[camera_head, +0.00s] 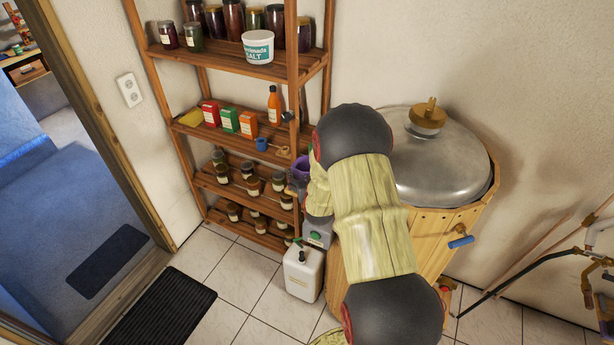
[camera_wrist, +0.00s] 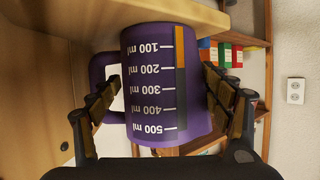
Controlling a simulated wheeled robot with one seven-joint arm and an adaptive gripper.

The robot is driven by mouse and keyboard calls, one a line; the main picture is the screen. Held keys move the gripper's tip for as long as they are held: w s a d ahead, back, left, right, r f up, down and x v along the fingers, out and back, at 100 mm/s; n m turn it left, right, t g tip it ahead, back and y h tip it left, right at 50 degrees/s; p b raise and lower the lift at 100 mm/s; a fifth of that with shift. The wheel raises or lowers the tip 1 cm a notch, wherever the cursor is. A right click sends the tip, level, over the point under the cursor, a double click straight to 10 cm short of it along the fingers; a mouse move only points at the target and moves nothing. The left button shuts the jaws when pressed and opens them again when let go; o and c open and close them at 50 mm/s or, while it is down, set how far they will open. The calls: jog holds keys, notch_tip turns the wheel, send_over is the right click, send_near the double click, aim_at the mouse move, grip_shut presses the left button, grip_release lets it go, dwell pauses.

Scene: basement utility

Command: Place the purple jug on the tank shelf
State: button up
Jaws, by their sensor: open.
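The purple jug (camera_wrist: 155,85), with a white millilitre scale, fills the middle of the wrist view and appears upside down there. In the head view the jug (camera_head: 301,164) shows partly behind my arm, between the rack and the tank. My gripper (camera_wrist: 165,105) is open, with one finger on each side of the jug, the left one by its handle. A pale wooden board (camera_wrist: 215,14) lies at the jug's base, probably the tank shelf; I cannot tell whether they touch. The gripper is hidden by my arm in the head view.
A metal-lidded wooden tank (camera_head: 440,165) stands at the right. A wooden rack (camera_head: 225,60) with jars, boxes and bottles stands left of it. A white canister (camera_head: 303,275) is on the floor below. Pipes (camera_head: 560,250) run at the far right.

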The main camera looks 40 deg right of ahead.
dwell(0.3)
jog(key=shift+r, duration=0.2)
jog(key=v, duration=1.2)
jog(key=s+a+r+n+g+y, duration=0.1)
jog(key=a+r+n+y, duration=0.15)
jog(key=a+r, duration=0.55)
jog(key=s+a+r+n+g+y, duration=0.1)
jog(key=a+r+y, duration=0.2)
jog(key=a+r, duration=0.55)
jog(key=s+a+r+n+g+y, duration=0.1)
jog(key=s+a+r, duration=0.1)
jog(key=s+a, duration=0.4)
jog(key=s+a+r+n+g+y, duration=0.1)
jog(key=s+a+n+g, duration=0.1)
jog(key=s+a, duration=0.5)
jog(key=s, duration=0.6)
jog(key=shift+r+g, duration=0.3)
jog(key=shift+r, duration=0.1)
jog(key=shift+a, duration=0.1)
